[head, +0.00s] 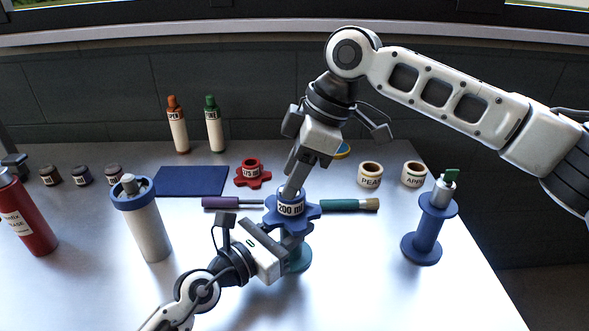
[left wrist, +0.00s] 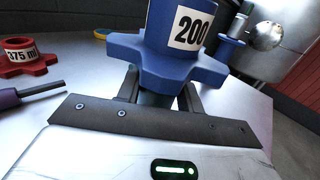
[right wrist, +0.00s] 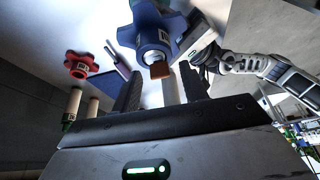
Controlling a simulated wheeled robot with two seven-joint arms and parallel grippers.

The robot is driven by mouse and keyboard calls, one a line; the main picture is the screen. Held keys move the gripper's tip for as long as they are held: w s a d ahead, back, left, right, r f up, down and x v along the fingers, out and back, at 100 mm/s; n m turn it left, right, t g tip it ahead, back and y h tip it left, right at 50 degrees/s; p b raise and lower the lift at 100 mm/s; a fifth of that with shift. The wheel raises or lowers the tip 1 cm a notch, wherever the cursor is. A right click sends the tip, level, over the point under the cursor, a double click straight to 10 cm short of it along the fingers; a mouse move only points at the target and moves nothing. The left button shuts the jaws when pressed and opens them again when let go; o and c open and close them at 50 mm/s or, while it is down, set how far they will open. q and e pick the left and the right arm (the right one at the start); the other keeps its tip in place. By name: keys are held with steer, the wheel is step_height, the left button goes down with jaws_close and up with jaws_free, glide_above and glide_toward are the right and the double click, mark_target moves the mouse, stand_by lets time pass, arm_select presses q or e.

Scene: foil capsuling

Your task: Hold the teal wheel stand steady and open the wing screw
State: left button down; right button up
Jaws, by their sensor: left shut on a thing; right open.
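The teal wheel stand (head: 299,259) stands at the front middle of the table. A blue star-shaped wheel (head: 310,214) with a "200 ml" label sits on top of it. My left gripper (head: 285,238) is shut on the stand's teal post just under the wheel; the left wrist view shows the post (left wrist: 157,99) between its fingers. My right gripper (head: 291,190) is over the wheel's hub from above, open. In the right wrist view a copper-brown tab (right wrist: 160,71), seemingly the wing screw, shows at the hub's end between the fingers; contact cannot be told. The head view hides it.
A red "375 ml" wheel (head: 252,173) and a blue mat (head: 192,181) lie behind. Purple-handled (head: 221,203) and green-handled (head: 339,205) tools lie either side. A blue spool stand (head: 427,236) is right; a white-grey cylinder (head: 147,228) and red bottle (head: 27,221) are left.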

steer(key=shift+c, duration=0.3)
jaws_close()
steer(key=shift+m, duration=0.3)
steer(key=m, duration=0.2)
steer(key=m+t, duration=0.1)
steer(key=shift+s+m+t, duration=0.15)
steer(key=shift+m+t, duration=0.15)
steer(key=shift+m, duration=0.1)
steer(key=m, duration=0.2)
steer(key=m+t+h, duration=0.1)
steer(key=m, duration=0.1)
steer(key=shift+s+a+m+t, duration=0.1)
steer(key=shift+a+m+t, duration=0.05)
steer(key=shift+m+t, duration=0.15)
steer(key=m+h, duration=0.1)
steer(key=m, duration=0.3)
steer(key=shift+a+t+h, duration=0.1)
steer(key=shift+t+h, duration=0.3)
steer(key=shift+m+h, duration=0.8)
steer(key=shift+m, duration=1.6)
